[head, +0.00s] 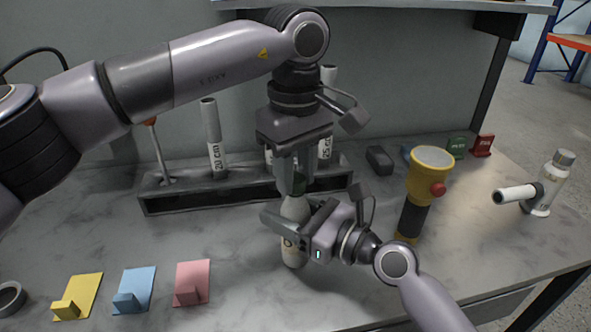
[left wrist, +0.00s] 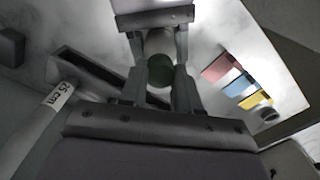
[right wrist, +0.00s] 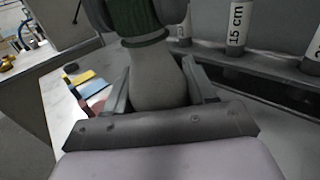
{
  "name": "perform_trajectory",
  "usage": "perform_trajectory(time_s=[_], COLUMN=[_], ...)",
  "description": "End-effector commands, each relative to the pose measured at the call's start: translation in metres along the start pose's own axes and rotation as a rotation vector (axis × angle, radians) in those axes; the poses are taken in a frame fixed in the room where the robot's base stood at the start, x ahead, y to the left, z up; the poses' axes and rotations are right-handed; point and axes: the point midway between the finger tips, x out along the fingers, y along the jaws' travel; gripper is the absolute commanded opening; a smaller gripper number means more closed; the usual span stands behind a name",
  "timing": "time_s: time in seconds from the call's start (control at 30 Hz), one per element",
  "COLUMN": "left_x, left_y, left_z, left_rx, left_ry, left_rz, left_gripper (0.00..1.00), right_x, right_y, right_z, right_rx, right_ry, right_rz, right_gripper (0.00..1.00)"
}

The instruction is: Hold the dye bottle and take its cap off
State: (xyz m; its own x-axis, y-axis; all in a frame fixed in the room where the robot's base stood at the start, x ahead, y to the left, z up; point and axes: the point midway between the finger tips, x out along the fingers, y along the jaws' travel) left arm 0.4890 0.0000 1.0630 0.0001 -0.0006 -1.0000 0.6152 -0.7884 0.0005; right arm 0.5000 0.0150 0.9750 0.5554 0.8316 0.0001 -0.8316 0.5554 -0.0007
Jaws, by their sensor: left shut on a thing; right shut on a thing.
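The dye bottle (head: 294,250) is pale and stands upright on the bench, with a green cap (left wrist: 160,72) on top. My right gripper (head: 291,220) is shut on the bottle's upper body from the right. My left gripper (head: 298,183) points straight down from above, its fingers shut on either side of the cap. In the right wrist view the bottle (right wrist: 155,82) sits between the fingers, and the ribbed green cap (right wrist: 133,17) meets its neck with no clear gap. The head view mostly hides the cap behind the left fingers.
A dark rack (head: 205,199) with labelled tubes stands behind the bottle. A yellow flashlight (head: 430,170) stands to the right, near my right arm. Yellow, blue and pink pieces (head: 192,283) lie front left. A glass bottle with a side tube (head: 545,190) is far right.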

Motion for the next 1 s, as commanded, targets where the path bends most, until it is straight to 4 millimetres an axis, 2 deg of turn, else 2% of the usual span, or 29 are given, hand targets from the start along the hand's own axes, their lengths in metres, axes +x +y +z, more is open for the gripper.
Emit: perform_trajectory(time_s=[1.0], left_x=[-0.001], left_y=[0.0001], left_z=[0.0007], left_rx=[-1.631], left_ry=[0.002], left_rz=[-0.001], left_gripper=[0.0], right_x=[-0.0004], right_y=[-0.0012], right_z=[-0.0014], right_rx=[0.002], right_ry=[0.003], right_rz=[-0.003], right_gripper=[0.0])
